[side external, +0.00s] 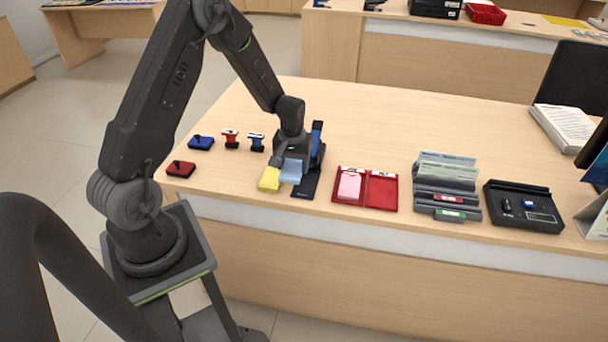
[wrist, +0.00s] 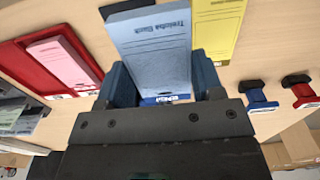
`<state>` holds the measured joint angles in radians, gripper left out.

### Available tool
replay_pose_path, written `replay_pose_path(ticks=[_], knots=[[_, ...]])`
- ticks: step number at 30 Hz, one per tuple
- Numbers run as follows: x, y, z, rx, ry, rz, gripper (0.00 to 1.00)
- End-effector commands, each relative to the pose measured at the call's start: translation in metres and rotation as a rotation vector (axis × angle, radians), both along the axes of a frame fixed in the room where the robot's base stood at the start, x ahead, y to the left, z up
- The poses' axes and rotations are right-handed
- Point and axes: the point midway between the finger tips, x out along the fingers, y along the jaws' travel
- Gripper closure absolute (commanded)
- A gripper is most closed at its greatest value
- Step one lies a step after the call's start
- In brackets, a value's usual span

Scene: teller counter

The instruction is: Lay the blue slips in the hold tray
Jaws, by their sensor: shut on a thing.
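My gripper (side external: 291,160) is shut on a blue slip (side external: 291,172), low over the near edge of the counter. In the wrist view the printed blue slip (wrist: 153,45) lies between the blue fingers of the gripper (wrist: 162,82). A small blue, white-labelled edge shows below it. A red two-part tray (side external: 381,193) is to the right, with a pink slip (side external: 350,185) in its left part and the right part bare. I cannot read its label, so I cannot tell whether it is the hold tray. Whether the slip touches the counter is unclear.
A yellow slip (side external: 270,178) lies close left of the blue one. Stamps (side external: 230,138) and pads (side external: 181,169) are left. A grey tiered rack (side external: 447,186) and black box (side external: 523,206) are right.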

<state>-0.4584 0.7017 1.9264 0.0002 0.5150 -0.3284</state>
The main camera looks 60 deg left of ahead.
Motion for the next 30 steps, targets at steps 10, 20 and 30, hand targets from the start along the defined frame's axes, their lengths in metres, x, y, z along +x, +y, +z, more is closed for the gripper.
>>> replay_pose_path(ticks=[10, 20, 30], knots=[[-0.048, 0.046, 0.04, 0.001, -0.003, 0.004, 0.68], [-0.061, 0.059, 0.072, 0.004, -0.006, -0.001, 0.68], [-0.029, 0.053, 0.103, 0.001, -0.002, -0.005, 0.68]])
